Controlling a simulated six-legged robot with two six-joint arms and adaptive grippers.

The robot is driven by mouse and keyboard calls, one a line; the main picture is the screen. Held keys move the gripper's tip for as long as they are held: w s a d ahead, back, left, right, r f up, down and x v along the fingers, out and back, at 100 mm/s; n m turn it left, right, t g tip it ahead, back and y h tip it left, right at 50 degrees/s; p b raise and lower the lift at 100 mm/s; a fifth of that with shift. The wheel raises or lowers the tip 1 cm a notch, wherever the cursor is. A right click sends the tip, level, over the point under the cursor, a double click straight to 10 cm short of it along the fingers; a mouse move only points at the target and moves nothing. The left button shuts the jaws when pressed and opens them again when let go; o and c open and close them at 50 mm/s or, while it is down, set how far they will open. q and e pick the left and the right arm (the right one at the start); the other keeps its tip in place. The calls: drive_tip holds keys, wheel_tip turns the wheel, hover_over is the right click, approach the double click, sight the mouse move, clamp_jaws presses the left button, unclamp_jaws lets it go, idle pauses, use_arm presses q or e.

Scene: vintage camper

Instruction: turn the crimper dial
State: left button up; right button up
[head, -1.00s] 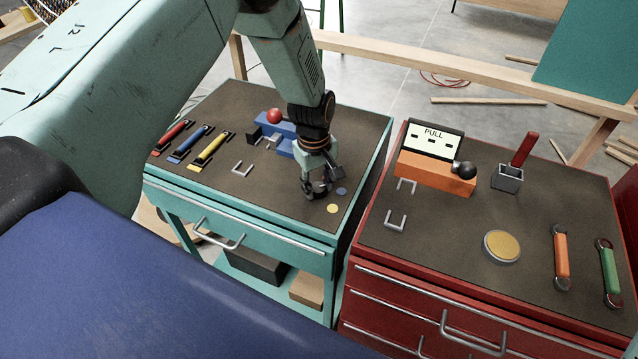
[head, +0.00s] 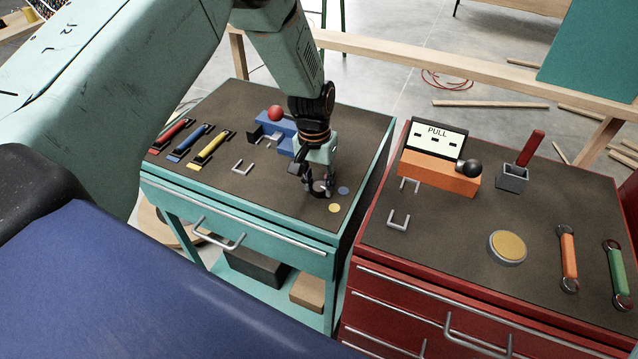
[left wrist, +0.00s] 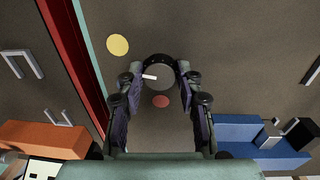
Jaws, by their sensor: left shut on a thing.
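The dial (left wrist: 160,77) is a round grey disc with a white pointer mark toward the left in the left wrist view. It sits flat on the dark top of the teal cabinet and is partly hidden in the head view (head: 320,187). My left gripper (head: 319,186) points down over it. In the left wrist view its fingers (left wrist: 160,88) stand on both sides, shut on the dial. A yellow dot (left wrist: 118,45) and a red dot (left wrist: 160,101) lie around the dial. A blue dot (head: 343,190) shows in the head view. My right gripper is not in view.
A blue tool (head: 285,127) with a red ball (head: 275,113) stands behind the gripper. Several coloured-handled tools (head: 208,148) lie at left. The red cabinet (head: 420,242) to the right carries an orange block (head: 440,175) with a PULL sign and a round yellow-topped button (head: 508,246).

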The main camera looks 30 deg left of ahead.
sight(317, 184)
use_arm(q)
drive_tip(key=shift+w+r+m, duration=0.1)
drive_tip(key=shift+w+m, duration=0.05)
drive_tip(key=shift+m, duration=0.8)
drive_tip(key=shift+w+r+m, duration=0.1)
drive_tip(key=shift+w+m, duration=0.05)
drive_tip(key=shift+m, duration=0.8)
drive_tip(key=shift+b, duration=0.3)
drive_tip(key=o, duration=1.2)
drive_tip(key=shift+s+f, duration=0.15)
drive_tip(key=r, duration=1.2)
drive_tip(key=shift+a, duration=0.4)
